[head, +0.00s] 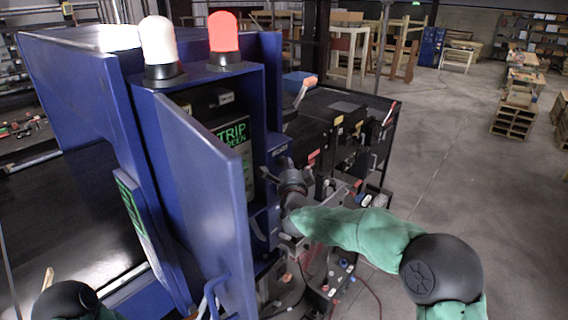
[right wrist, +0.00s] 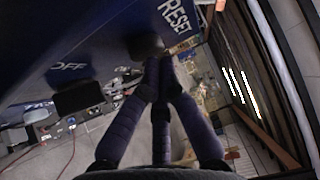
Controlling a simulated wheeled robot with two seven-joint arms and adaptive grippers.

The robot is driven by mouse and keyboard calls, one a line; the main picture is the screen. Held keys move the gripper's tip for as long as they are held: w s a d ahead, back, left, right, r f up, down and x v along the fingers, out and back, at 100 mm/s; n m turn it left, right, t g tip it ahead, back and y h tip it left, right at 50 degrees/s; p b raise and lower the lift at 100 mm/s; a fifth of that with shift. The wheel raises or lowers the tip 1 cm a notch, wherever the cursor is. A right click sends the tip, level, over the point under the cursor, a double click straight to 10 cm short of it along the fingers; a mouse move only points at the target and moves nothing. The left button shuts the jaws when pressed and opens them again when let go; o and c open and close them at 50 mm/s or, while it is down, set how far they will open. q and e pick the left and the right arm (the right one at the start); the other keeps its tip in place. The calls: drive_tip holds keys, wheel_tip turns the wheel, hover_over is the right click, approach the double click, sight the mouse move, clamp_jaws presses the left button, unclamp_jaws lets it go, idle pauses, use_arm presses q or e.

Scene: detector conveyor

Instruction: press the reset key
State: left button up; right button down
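The reset key (right wrist: 142,44) is a dark block on the blue panel beside the white RESET lettering in the right wrist view. My right gripper (right wrist: 160,66) has its dark fingers brought together, with nothing seen between them. The fingertips are at the lower edge of the key and partly overlap it; I cannot tell whether they touch. In the head view my right gripper (head: 270,172) is small and points at the blue cabinet's side, where the key cannot be made out. My left gripper is not in view; only part of my left arm shows at the lower left.
A second dark key (right wrist: 80,97) sits by the OFF lettering. The blue cabinet (head: 265,100) carries a lit red lamp (head: 223,36) and a white lamp (head: 159,44). Its door (head: 205,180) stands open on the near side. A cluttered black table (head: 345,105) stands behind my right gripper.

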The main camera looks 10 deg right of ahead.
drive_tip(key=shift+w+a, duration=0.2)
idle(0.5)
idle(0.3)
drive_tip(key=shift+s+d+b, duration=0.55)
drive_tip(key=shift+s+b, duration=0.15)
drive_tip(key=shift+b, duration=0.25)
drive_tip(key=s+d+b, duration=0.1)
drive_tip(key=s, duration=0.1)
drive_tip(key=s+d+b, duration=0.2)
